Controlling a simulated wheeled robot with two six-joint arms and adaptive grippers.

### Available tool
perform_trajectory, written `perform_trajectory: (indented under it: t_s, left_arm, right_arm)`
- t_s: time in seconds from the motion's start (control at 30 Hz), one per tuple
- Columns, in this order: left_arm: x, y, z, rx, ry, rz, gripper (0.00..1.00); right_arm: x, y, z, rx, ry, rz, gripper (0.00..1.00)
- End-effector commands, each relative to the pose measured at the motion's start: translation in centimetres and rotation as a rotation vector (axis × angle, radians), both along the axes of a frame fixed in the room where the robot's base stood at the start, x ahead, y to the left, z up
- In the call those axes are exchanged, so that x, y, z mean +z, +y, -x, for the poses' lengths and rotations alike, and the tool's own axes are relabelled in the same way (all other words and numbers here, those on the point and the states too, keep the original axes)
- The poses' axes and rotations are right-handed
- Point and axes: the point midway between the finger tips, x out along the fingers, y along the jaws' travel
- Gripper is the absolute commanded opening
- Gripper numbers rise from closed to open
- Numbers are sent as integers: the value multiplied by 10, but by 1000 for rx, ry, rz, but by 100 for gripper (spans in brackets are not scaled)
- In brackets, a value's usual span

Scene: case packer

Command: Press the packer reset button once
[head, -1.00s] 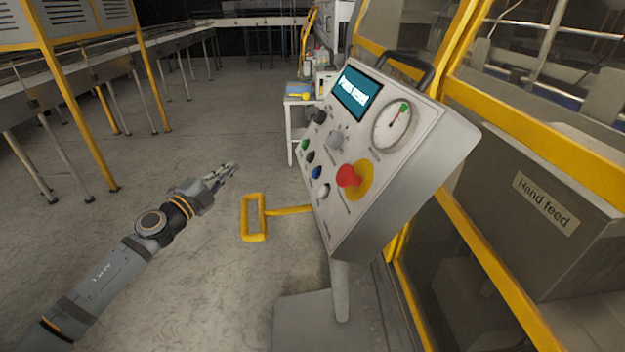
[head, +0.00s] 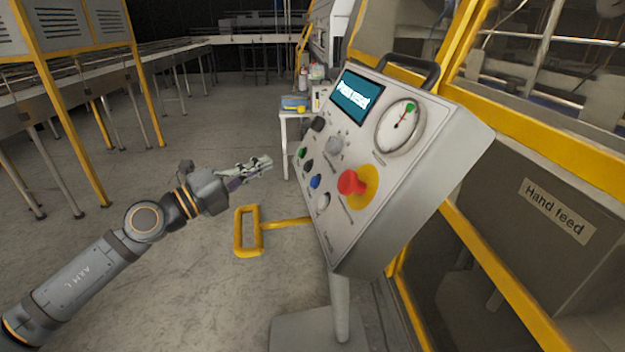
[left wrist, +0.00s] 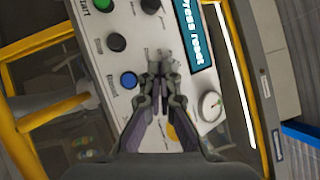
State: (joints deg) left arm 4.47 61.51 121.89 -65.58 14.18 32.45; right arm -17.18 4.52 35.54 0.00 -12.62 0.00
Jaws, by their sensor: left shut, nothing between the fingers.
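The packer control panel (head: 385,218) is a tilted grey box on a post. Its screen (head: 357,98) reads "Press reset". In the left wrist view, the blue button (left wrist: 128,80) and black button (left wrist: 116,42) show left of the fingertips. My right gripper is out of view.
A red mushroom button (head: 350,183) on a yellow plate sits right of the blue button. A grey knob (head: 334,146), a black knob (head: 318,124) and a gauge (head: 400,126) are also on the panel. A yellow bar frame (head: 247,232) sticks out left below it.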

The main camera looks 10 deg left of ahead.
Motion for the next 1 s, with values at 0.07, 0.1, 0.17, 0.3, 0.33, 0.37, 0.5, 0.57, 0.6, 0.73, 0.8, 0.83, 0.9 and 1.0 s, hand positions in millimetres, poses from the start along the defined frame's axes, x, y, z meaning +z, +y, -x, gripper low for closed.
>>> perform_trajectory:
  t_s: [0.07,0.1,0.17,0.3,0.33,0.37,0.5,0.57,0.6,0.73,0.8,0.83,0.9,1.0]
  left_arm:
    - [5,-3,-2,-1,-2,11,0]
    - [4,-6,-3,-2,-2,12,0]
    - [2,-10,-5,-1,-2,12,0]
    - [-6,-23,-11,5,8,10,0]
    - [-14,-26,-13,5,4,11,0]
    - [-17,-29,-14,5,3,10,0]
    - [-27,-46,-21,4,5,10,0]
    - [-31,-51,-24,5,6,8,0]
    - [-33,-54,-26,5,5,6,0]
    - [-39,-62,-29,5,6,4,0]
    - [-40,-65,-30,4,5,2,0]
    - [-41,-66,-30,4,5,1,0]
    - [-42,-67,-31,5,5,0,0]
    - [-42,-67,-31,5,5,0,0]
  right_arm:
    - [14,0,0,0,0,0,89]
    - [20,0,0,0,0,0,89]
    - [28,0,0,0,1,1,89]
    - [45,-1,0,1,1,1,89]
    - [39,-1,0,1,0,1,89]
    - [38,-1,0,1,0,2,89]
    - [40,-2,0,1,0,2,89]
    - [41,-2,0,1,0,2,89]
    - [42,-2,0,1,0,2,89]
    - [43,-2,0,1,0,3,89]
    - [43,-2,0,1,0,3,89]
    - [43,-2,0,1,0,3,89]
    - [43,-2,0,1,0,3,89]
    - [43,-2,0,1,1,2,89]
